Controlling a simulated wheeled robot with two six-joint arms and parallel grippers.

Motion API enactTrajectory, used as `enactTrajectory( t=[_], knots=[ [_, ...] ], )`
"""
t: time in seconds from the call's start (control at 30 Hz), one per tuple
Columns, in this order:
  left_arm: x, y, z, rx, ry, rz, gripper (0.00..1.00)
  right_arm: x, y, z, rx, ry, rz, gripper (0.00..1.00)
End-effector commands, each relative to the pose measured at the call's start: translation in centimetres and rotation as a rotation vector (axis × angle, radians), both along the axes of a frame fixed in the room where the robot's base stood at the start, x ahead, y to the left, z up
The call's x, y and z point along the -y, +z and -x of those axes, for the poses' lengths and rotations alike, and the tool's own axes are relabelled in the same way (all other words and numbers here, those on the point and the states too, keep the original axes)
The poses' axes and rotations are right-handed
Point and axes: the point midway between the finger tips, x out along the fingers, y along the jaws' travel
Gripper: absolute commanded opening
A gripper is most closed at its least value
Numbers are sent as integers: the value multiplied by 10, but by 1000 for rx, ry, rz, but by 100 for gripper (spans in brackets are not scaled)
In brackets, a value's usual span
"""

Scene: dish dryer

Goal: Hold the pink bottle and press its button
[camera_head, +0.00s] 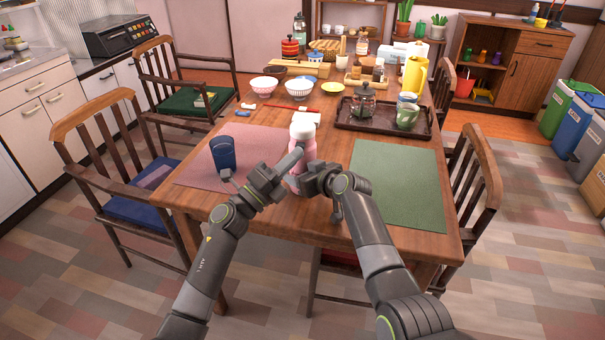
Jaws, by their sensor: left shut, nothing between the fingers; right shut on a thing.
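The pink bottle (307,148) with a white top (302,128) stands upright near the front middle of the wooden table. My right gripper (297,183) is shut on the lower part of the bottle from the right. My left gripper (293,158) is shut and empty. Its fingers lie across the left front of the bottle, below the white top, and hide part of it. Whether they touch the bottle I cannot tell. The button is too small to make out.
A dark blue cup (222,153) stands on the pink placemat (258,143) at the left. A green placemat (400,185) lies clear at the right. Behind are a dark tray (350,123) with a glass teapot (364,104), bowls (299,89) and a yellow pitcher (414,76).

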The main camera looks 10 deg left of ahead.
Motion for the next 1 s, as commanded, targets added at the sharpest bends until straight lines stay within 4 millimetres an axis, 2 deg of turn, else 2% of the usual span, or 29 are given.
enactTrajectory(
  t=[0.2, 1.0],
  knots=[
    [0, 1, -7, 0, 0, 0, 0, 0, 1, 0, 3, 0, -2, 22],
    [0, 1, -9, 0, 0, 0, 0, -1, 1, 0, 2, 0, -1, 22]
  ],
)
